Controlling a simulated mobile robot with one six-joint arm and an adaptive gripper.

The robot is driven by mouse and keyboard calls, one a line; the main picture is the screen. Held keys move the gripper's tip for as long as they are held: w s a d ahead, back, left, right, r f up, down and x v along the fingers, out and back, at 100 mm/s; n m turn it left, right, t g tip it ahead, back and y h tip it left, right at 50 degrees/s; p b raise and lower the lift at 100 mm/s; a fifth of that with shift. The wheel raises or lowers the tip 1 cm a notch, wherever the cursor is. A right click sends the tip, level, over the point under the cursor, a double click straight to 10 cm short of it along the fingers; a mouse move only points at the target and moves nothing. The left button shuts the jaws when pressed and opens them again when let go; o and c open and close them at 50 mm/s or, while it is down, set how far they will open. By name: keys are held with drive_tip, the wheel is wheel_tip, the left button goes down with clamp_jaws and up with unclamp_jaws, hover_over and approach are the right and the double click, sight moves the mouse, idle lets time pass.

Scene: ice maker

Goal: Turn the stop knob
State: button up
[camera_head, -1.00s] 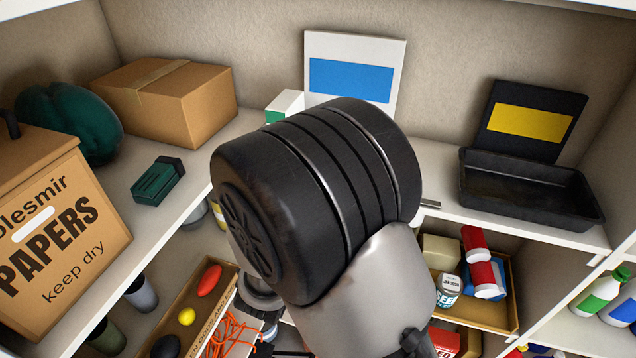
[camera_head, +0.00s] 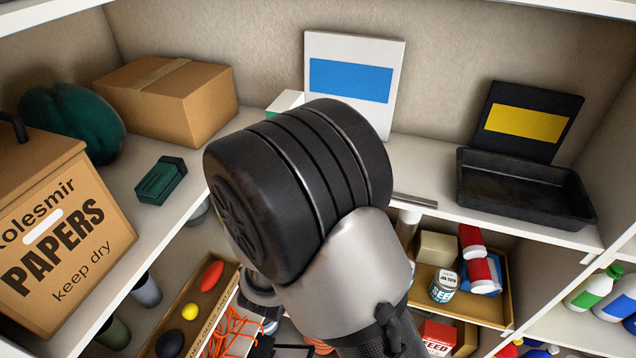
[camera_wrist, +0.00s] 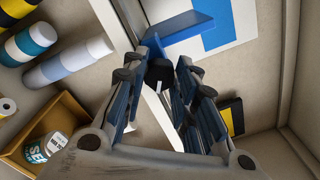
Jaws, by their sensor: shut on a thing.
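A small black knob (camera_wrist: 160,73) with a white mark shows in the wrist view, between the tips of my gripper (camera_wrist: 161,68). The two fingers close on it from either side. In the head view my own arm covers the middle of the picture, so the knob and the fingers are hidden there. The body that carries the knob is mostly hidden behind my fingers in the wrist view.
A blue-panelled white board (camera_head: 352,80) stands at the back of the shelf. A black tray (camera_head: 525,190) lies at right before a yellow-panelled black board (camera_head: 527,120). Cardboard boxes (camera_head: 165,98) and a green pack (camera_head: 160,181) stand at left. Shelf edges and lower bins surround my arm.

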drive_tip(key=shift+r+n+p, duration=0.1)
drive_tip(key=shift+n+p, duration=1.15)
drive_tip(key=shift+n, duration=1.35)
drive_tip(key=n, duration=0.3)
drive_tip(key=shift+n, duration=0.3)
drive_tip(key=shift+n, duration=1.7)
